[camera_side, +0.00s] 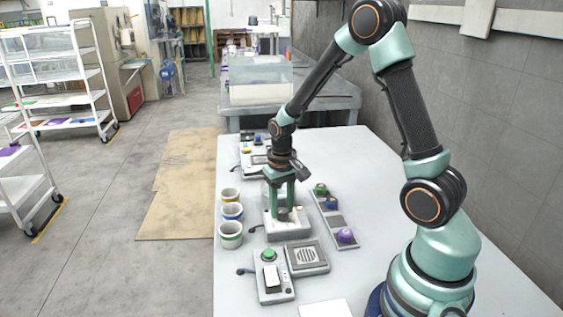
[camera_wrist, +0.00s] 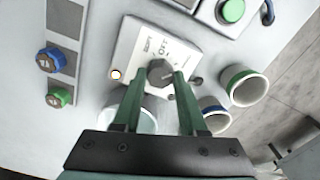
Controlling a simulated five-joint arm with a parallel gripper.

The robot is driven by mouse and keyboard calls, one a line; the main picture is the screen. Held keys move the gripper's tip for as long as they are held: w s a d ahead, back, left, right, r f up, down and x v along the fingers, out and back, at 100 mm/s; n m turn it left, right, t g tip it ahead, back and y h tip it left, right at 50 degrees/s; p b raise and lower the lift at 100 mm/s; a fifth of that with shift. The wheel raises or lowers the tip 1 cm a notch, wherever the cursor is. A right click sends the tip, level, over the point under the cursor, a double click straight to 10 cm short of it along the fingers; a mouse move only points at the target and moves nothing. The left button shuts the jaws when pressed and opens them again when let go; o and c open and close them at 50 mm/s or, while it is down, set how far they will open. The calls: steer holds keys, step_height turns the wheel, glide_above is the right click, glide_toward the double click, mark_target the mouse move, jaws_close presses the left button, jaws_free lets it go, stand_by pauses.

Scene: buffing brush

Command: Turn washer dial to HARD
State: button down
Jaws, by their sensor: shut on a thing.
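The washer dial (camera_wrist: 160,72) is a dark grey knob on a white control box (camera_wrist: 128,52); the box also shows in the side view (camera_side: 288,231). My gripper (camera_wrist: 167,76) has its two green fingers closed on opposite sides of the knob. In the side view my gripper (camera_side: 284,211) points straight down onto the box. Small dark lettering lies around the dial, with one label that looks like OFF; the HARD mark cannot be made out. The knob's pointing direction is unclear.
Three striped cups (camera_side: 231,212) stand left of the box. A box with a green button (camera_side: 269,255) and a speaker box (camera_side: 307,257) lie in front. A strip with a purple button (camera_side: 346,235) lies to the right. A clear vessel (camera_wrist: 145,112) stands close behind my fingers.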

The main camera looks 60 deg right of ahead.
mark_target(282, 210)
stand_by(0.4)
steer(key=shift+c, duration=2.2)
jaws_free()
step_height(282, 210, up, 12)
steer(key=shift+r, duration=0.1)
steer(key=s+a+r+n+t, duration=0.5)
steer(key=s+a+r, duration=0.2)
steer(key=s+a, duration=0.1)
steer(key=shift+a+r+t, duration=0.3)
steer(key=shift+a+r, duration=0.1)
steer(key=shift+a, duration=0.45)
